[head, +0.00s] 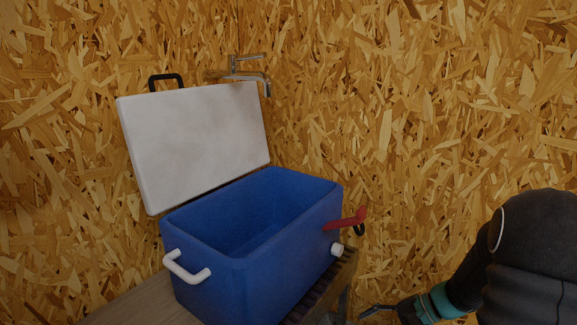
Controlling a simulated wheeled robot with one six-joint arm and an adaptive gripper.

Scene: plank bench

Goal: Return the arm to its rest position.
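My arm comes in at the lower right of the head view, dark with a teal band. The end of my gripper (378,311) shows low at the bottom edge, right of the bench and apart from the blue cooler box (215,283). Only a small part of the gripper shows, so I cannot tell whether its fingers are open or shut. I see nothing held in the visible part. The cooler box stands on the bench with its white lid (195,140) raised and leaning back.
The plank bench (130,306) runs under the cooler box. A white side handle (186,270) sticks out at the front left. A red lever-like piece (345,220) shows at the box's right. A metal tap (240,72) is behind the lid. Chipboard walls (420,120) close the corner.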

